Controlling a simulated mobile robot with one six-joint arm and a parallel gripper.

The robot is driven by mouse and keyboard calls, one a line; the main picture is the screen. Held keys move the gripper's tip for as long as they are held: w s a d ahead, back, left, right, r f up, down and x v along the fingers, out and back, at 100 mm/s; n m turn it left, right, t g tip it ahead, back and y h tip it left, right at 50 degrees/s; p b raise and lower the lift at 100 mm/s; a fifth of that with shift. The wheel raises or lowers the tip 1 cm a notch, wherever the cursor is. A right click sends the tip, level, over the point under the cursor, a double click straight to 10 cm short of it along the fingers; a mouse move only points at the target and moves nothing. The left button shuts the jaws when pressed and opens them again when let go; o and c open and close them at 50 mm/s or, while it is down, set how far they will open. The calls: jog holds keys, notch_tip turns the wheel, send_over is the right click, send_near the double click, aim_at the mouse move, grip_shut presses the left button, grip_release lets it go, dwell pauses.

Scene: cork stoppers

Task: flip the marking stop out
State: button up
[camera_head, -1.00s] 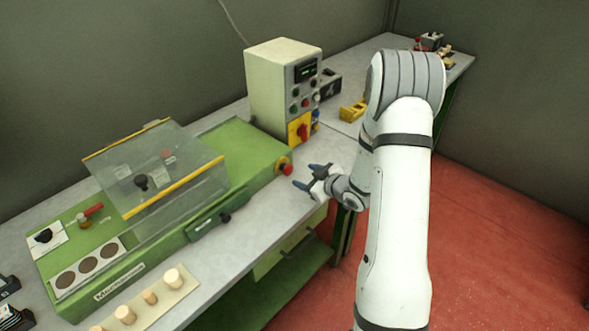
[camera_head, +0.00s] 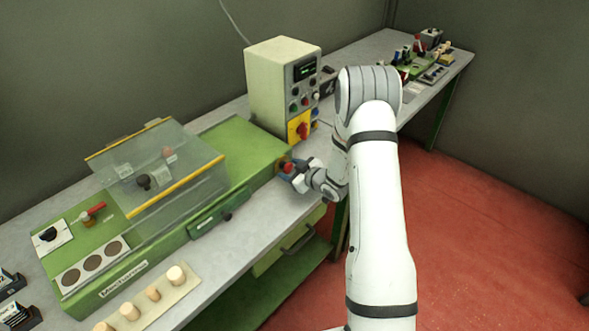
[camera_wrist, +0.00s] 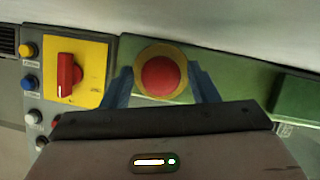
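No part is labelled legibly as the marking stop. A small red-handled lever (camera_head: 96,209) stands on the left part of the green machine (camera_head: 240,143), far from my gripper. My gripper (camera_head: 288,168) is at the machine's right front end, at a red mushroom button (camera_wrist: 161,76) on a yellow collar. In the wrist view, the blue fingers of my gripper (camera_wrist: 160,69) stand apart, one on each side of the button. The gripper looks open, with nothing clearly clamped; contact with the button cannot be told.
A clear guard (camera_head: 165,165) with yellow edges covers the machine's middle. A control box (camera_head: 275,85) with a red rotary switch (camera_wrist: 68,75) stands close to my gripper. Cork stoppers (camera_head: 153,294) stand on a pale strip at the front left. Small items crowd the bench's far end.

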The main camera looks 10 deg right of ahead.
grip_shut()
dwell(0.3)
